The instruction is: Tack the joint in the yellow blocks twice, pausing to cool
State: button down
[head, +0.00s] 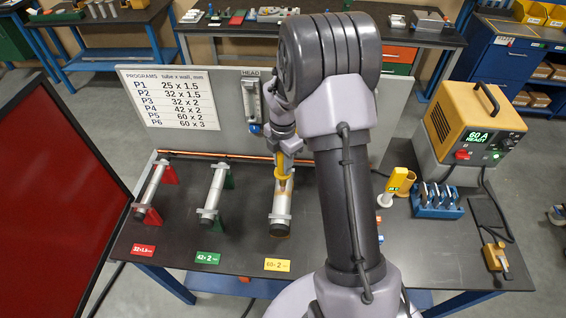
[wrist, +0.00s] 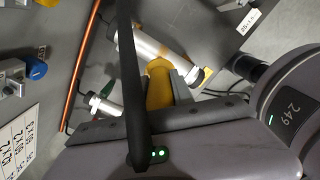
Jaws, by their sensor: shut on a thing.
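The tube in the yellow blocks (head: 281,207) lies on the bench behind the yellow "60 x 2" label (head: 277,265). In the wrist view this tube (wrist: 145,42) runs diagonally, with a brownish band near its middle and part of a yellow block (wrist: 207,74) beside it. My gripper (head: 285,178) is shut on a yellow tool (wrist: 160,85), which also shows in the head view (head: 282,165). The tool's tip is close to the tube at the brownish band; I cannot tell whether it touches. My arm hides part of the bench to the right.
Tubes in red blocks (head: 151,190) and green blocks (head: 214,192) lie to the left. The program board (head: 170,98) stands behind. A yellow device (head: 399,181), a blue rack (head: 437,205) and a power source reading "60 A READY" (head: 462,125) are at right. A copper rod (head: 225,155) runs along the back.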

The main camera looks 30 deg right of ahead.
jog(key=shift+r+p, duration=1.95)
jog(key=shift+r, duration=0.8)
dwell(5.2)
